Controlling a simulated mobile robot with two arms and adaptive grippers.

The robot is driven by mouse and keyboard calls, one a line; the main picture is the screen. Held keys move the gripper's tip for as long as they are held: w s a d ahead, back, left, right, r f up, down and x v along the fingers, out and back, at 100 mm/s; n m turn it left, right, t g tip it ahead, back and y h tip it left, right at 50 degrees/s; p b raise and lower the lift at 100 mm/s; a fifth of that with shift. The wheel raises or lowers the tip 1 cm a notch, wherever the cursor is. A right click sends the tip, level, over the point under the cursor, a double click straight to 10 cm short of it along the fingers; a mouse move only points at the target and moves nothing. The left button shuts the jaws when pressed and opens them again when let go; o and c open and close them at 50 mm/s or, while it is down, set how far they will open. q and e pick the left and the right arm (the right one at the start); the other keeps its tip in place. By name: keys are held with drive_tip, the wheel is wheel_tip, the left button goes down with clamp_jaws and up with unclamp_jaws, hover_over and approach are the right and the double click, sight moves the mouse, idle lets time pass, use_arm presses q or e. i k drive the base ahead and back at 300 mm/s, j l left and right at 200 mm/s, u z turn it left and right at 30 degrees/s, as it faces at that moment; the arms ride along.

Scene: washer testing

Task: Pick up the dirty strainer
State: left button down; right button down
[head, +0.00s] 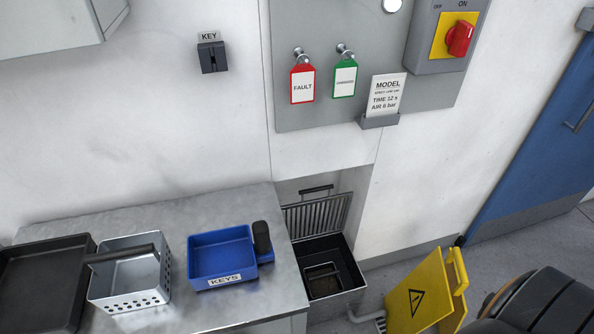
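A light metal strainer basket (128,290) with rows of holes and a black bar handle stands on the metal counter at the lower left; I see no clear dirt on it. An open dark box (345,268) sits in a wall recess right of the counter. A slatted grate (318,214) with a handle stands raised at its back. Inside the box is a dark, square-framed piece (322,280); I cannot tell whether it is the dirty strainer. Neither of my grippers is in view.
On the counter (215,318) are a black tray (38,290), a blue KEYS tray (221,257) and a black object (262,238) at its right side. A yellow warning sign (420,292) and pipe (366,316) stand near the box. A dark rounded shape fills the lower right.

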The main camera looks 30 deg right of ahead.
sight(322, 280)
drive_tip(key=z, duration=1.15)
